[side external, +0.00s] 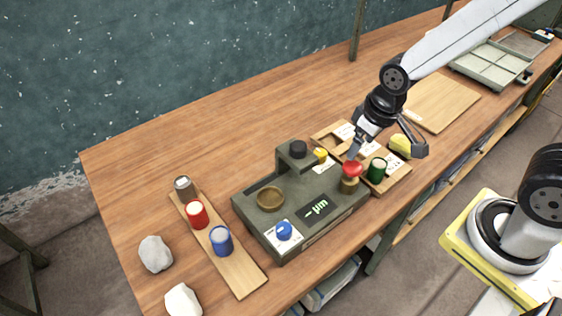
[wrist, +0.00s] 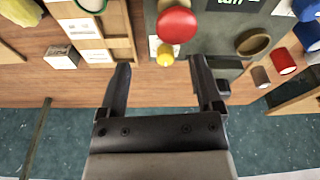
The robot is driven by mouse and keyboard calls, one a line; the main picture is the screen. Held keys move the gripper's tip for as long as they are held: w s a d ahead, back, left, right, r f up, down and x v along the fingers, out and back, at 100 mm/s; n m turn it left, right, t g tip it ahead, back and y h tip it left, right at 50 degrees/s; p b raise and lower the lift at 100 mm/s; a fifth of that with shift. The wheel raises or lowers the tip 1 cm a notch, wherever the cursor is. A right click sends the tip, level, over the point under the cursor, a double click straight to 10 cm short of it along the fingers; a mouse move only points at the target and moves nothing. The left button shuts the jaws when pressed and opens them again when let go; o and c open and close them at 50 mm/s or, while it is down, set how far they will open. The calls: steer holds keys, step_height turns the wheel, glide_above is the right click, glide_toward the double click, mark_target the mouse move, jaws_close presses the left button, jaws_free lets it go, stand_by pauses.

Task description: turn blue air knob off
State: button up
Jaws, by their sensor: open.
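The blue air knob (side external: 284,230) sits on a white label plate at the front left corner of the olive-green device (side external: 330,232) in the side view. A blue shape at the top right edge of the wrist view (wrist: 305,9) looks like the same knob, partly cut off. Which way its pointer faces is too small to tell. My gripper (side external: 387,150) is open and empty, above the far right end of the device, well away from the knob. In the wrist view its fingers (wrist: 161,66) are spread, with a small yellow knob (wrist: 165,55) between and beyond the tips.
A red dome button (side external: 352,168) stands close to my gripper. A wooden tray (side external: 336,143) with a green cylinder (side external: 377,170) lies beside the device. A board with red (side external: 197,215) and blue (side external: 221,241) cylinders lies left. Pale stones (side external: 155,254) lie near the table's left edge.

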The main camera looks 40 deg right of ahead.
steer(key=w+a+n+g, duration=0.15)
steer(key=a+n, duration=0.25)
steer(key=a, duration=0.6)
steer(key=n, duration=0.3)
glide_above(284, 227)
steer(key=shift+a+f+g, duration=0.1)
steer(key=shift+f+g, duration=0.25)
steer(key=shift+f, duration=0.35)
steer(key=shift+f, duration=0.1)
steer(key=shift+f, duration=3.8)
jaws_close()
